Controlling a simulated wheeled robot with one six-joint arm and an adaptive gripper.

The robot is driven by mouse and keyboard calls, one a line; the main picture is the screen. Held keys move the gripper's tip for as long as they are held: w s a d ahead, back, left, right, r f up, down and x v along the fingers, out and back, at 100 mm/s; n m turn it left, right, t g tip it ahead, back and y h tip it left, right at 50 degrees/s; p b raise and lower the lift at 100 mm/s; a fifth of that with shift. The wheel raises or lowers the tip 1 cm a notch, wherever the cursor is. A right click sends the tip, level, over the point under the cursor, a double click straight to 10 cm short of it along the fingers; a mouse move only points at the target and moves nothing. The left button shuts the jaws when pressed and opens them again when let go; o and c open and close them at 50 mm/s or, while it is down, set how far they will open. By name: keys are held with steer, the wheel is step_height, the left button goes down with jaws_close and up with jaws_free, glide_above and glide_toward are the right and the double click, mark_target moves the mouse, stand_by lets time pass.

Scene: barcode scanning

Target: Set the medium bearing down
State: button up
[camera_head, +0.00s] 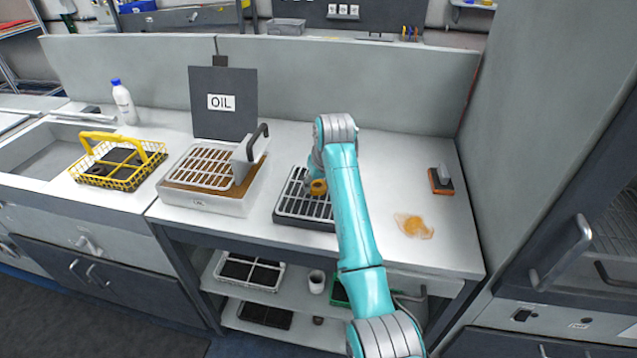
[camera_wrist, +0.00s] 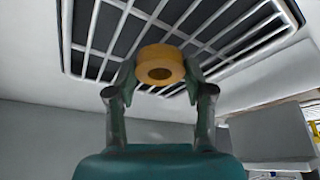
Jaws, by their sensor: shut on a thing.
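The medium bearing (camera_wrist: 161,64) is a yellow-orange ring with a dark hole. In the wrist view my gripper (camera_wrist: 158,80) is shut on it, with one finger at each side. In the head view the bearing (camera_head: 318,187) shows as a small orange ring just left of my teal arm, over the dark drip tray with a white grid (camera_head: 290,208). The grid also shows behind the bearing in the wrist view (camera_wrist: 110,45). I cannot tell whether the bearing touches the grid. My arm hides the tray's right part.
An oil bath with a white rack (camera_head: 205,168) and an OIL sign (camera_head: 222,102) stand left of the tray. A yellow basket (camera_head: 118,165) is further left. An orange spill (camera_head: 414,226) and an orange-black block (camera_head: 441,181) are on the right. The right worktop is otherwise clear.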

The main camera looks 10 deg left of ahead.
steer(key=o, duration=1.3)
steer(key=shift+f, duration=0.1)
steer(key=shift+c, duration=0.2)
steer(key=v, duration=1.2)
